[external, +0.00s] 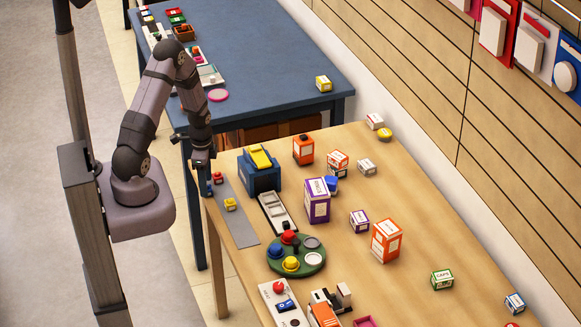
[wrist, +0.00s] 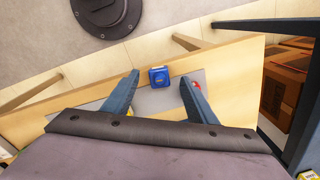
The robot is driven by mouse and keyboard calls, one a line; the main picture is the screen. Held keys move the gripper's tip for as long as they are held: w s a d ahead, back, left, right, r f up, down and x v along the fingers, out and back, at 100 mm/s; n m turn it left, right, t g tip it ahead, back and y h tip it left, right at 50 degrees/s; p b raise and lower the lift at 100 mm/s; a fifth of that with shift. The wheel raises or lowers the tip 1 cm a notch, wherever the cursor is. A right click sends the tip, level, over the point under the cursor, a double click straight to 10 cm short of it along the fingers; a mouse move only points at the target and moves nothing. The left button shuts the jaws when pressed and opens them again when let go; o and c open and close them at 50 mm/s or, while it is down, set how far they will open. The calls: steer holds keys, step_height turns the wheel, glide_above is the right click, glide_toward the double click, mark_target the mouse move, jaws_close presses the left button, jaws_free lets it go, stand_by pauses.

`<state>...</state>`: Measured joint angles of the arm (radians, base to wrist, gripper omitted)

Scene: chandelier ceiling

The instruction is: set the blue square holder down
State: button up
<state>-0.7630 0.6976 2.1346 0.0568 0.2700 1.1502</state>
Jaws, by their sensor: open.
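The blue square holder (wrist: 158,77) shows in the wrist view between my fingertips, with a gap on each side. It appears at the edge of the grey strip (wrist: 165,100) on the wooden table. My gripper (wrist: 159,80) is open, its two dark blue fingers apart. In the external view my gripper (external: 203,162) points down over the table's near left corner, just above the far end of the grey strip (external: 238,228). A small blue patch, probably the holder, shows just below the gripper (external: 206,187); the arm hides part of that spot.
A small red-topped piece (external: 218,178) and a yellow piece (external: 230,204) sit on the strip close by. A blue box with a yellow top (external: 260,175) stands to the right. A green round tray (external: 296,262) and several cartons are farther off. A blue table (external: 270,60) stands behind.

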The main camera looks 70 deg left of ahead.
steer(key=shift+f, duration=1.05)
steer(key=c, duration=1.2)
steer(key=shift+r, duration=0.2)
steer(key=shift+a+r, duration=0.1)
steer(key=shift+r, duration=0.3)
jaws_close()
steer(key=shift+r+b, duration=0.9)
steer(key=shift+r, duration=3.6)
